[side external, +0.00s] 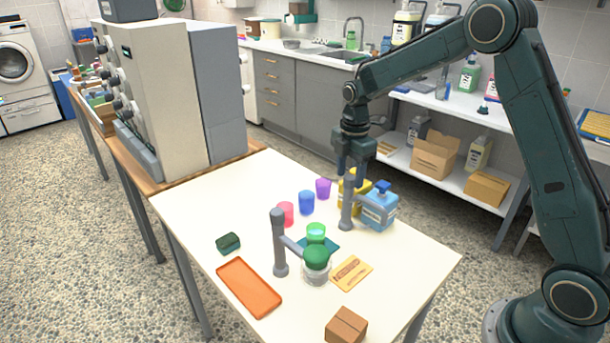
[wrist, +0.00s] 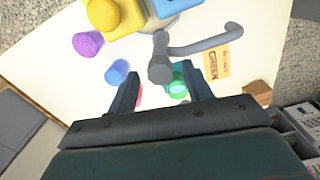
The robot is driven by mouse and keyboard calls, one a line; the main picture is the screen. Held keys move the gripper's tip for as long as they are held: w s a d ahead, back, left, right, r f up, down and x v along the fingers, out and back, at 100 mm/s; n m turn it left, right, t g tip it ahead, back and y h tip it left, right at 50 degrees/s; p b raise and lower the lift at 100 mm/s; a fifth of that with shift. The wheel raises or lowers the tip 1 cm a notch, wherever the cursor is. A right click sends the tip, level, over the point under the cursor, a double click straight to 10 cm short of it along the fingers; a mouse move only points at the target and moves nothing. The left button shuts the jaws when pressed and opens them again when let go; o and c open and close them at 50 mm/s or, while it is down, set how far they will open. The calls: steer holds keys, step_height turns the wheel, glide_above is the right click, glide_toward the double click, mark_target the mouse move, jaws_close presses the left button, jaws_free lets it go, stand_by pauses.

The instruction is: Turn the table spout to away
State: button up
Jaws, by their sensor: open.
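A grey upright post (side external: 347,208) stands left of the blue pump bottle in the side view. The wrist view shows a grey post (wrist: 160,62) with a bent spout arm reaching right. I cannot make out that arm in the side view. I cannot tell from the views alone which is the table spout. My gripper (side external: 351,178) is open, at the top of the post by the bottles. Its fingers (wrist: 164,88) are apart, and contact is unclear.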

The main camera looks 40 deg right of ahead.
step_height(320, 180, up, 14)
steer(key=shift+f, duration=0.2)
stand_by(0.4)
steer(key=shift+s, duration=0.15)
steer(key=s+a+r+m+t, duration=0.1)
steer(key=s+a+r+m, duration=0.25)
steer(key=s, duration=0.45)
steer(key=s+a+r+m+t, duration=0.2)
steer(key=s+r+m, duration=0.25)
steer(key=s, duration=0.25)
steer(key=s+a+f+m+t, duration=0.1)
steer(key=s+f+m, duration=0.1)
steer(key=s+m, duration=0.2)
steer(key=s+a+f+m+t, duration=0.1)
steer(key=s+a+f+m, duration=0.1)
steer(key=s, duration=0.9)
steer(key=shift+s+f+m, duration=0.15)
steer(key=shift+f+m, duration=0.5)
steer(key=shift+m, duration=0.55)
